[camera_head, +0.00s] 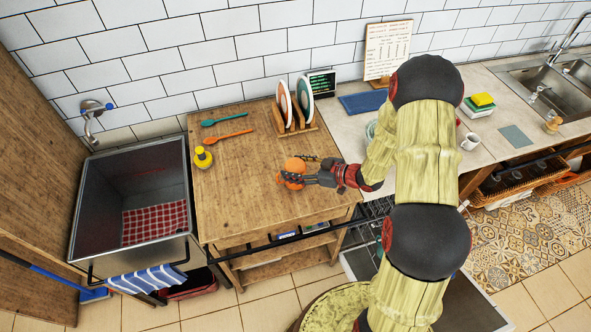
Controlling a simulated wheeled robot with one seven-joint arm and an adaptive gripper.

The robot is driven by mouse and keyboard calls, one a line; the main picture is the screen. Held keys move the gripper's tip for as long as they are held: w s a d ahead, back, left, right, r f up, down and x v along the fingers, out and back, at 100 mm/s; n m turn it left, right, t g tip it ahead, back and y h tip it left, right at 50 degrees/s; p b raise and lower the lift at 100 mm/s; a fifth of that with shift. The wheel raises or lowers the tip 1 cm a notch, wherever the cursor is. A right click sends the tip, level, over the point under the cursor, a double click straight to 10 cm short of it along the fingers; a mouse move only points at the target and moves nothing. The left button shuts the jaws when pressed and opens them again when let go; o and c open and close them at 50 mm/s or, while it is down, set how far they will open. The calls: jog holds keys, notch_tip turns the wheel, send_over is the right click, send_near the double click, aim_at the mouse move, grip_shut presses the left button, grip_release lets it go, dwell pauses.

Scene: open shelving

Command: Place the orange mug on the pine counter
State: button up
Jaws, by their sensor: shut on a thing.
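The orange mug (293,165) is in the head view, over the right half of the pine counter (225,205). My gripper (301,177) reaches in from the right and is shut on the mug. Its dark fingers cover part of the mug. I cannot tell whether the mug touches the counter top or is held just above it. The pine counter is a wooden-topped unit with shelves below, between the metal sink and the grey worktop.
A plate rack (296,128) with plates stands at the counter's back right. A teal spoon (222,118), an orange spoon (230,137) and a yellow bottle (203,157) lie or stand at the left. A deep metal sink (185,165) adjoins. The counter's front middle is clear.

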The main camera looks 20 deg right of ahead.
jog(key=shift+f, duration=0.4)
jog(key=shift+f, duration=0.15)
jog(key=o, duration=1.4)
